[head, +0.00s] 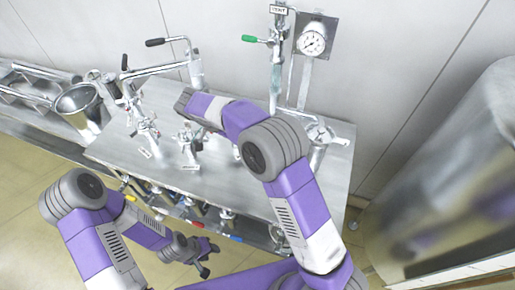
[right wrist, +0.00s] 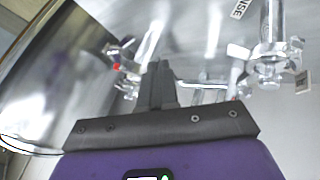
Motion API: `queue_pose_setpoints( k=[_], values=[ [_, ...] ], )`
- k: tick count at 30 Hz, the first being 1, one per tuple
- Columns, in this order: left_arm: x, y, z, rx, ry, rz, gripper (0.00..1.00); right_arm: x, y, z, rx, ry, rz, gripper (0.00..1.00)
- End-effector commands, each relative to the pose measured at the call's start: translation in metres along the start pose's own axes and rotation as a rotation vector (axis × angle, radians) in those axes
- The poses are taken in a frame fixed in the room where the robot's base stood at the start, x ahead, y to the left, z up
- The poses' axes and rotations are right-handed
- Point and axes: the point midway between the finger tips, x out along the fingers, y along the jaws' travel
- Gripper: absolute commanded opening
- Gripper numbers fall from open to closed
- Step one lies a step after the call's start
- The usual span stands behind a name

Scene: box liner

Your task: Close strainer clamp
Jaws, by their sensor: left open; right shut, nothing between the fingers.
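Steel pipe fittings with clamps stand on the steel bench; one upright group (head: 190,140) is near the middle and another (head: 145,122) is to its left. I cannot tell which one is the strainer clamp. In the right wrist view, a clamped pipe joint (right wrist: 272,62) is at the right, and a smaller red-marked fitting (right wrist: 122,68) is left of the fingers. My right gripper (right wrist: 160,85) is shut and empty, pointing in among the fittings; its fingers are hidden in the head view. My left gripper (head: 207,258) is open and empty, low in front of the bench.
The steel bench top (head: 240,185) has coloured-handled valves (head: 205,208) along its front. A metal pot (head: 78,104) stands at the left. A large steel tank (head: 450,170) stands at the right.

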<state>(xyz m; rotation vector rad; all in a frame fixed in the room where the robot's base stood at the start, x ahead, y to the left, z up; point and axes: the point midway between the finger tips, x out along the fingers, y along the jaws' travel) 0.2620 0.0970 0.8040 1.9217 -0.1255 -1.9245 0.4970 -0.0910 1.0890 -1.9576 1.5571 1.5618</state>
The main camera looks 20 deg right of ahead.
Motion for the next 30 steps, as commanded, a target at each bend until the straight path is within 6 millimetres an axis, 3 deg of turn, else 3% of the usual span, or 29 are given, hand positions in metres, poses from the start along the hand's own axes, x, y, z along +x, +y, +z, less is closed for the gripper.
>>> queue_pose_setpoints(
  k=[3,15,30],
  values=[
    [0.002,-0.001,0.0,0.0,0.0,0.0,0.43,0.028,0.001,0.0,-0.001,-0.003,0.003,0.0],
    [0.0,0.0,0.0,0.0,0.0,0.0,0.43,0.043,0.033,0.0,-0.001,-0.001,-0.001,0.0],
    [0.001,0.0,0.0,0.0,0.0,0.0,0.43,0.044,0.036,0.0,-0.003,0.0,-0.002,0.0]
  ],
)
